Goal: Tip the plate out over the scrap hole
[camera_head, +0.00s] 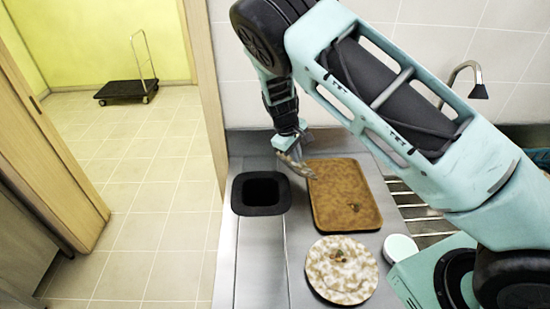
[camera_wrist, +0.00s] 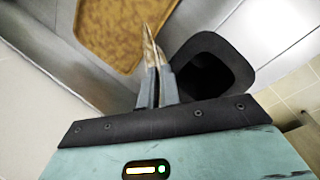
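A round, mottled cream-and-brown plate (camera_head: 325,282) lies on the steel counter at the front, with a small brown scrap (camera_head: 340,256) on it. The scrap hole (camera_head: 262,195) is a square black-rimmed opening in the counter, left of a brown tray; it also shows in the wrist view (camera_wrist: 210,68). My gripper (camera_head: 306,172) is above the counter, between the hole and the tray's back left corner, away from the plate. Its fingers (camera_wrist: 147,30) look closed together with nothing between them. The plate is not in the wrist view.
The brown speckled tray (camera_head: 345,190) has a small scrap on it; part of it shows in the wrist view (camera_wrist: 110,38). A small white round thing (camera_head: 400,248) is right of the plate. A tap (camera_head: 470,80) and rack bars (camera_head: 410,205) are at right.

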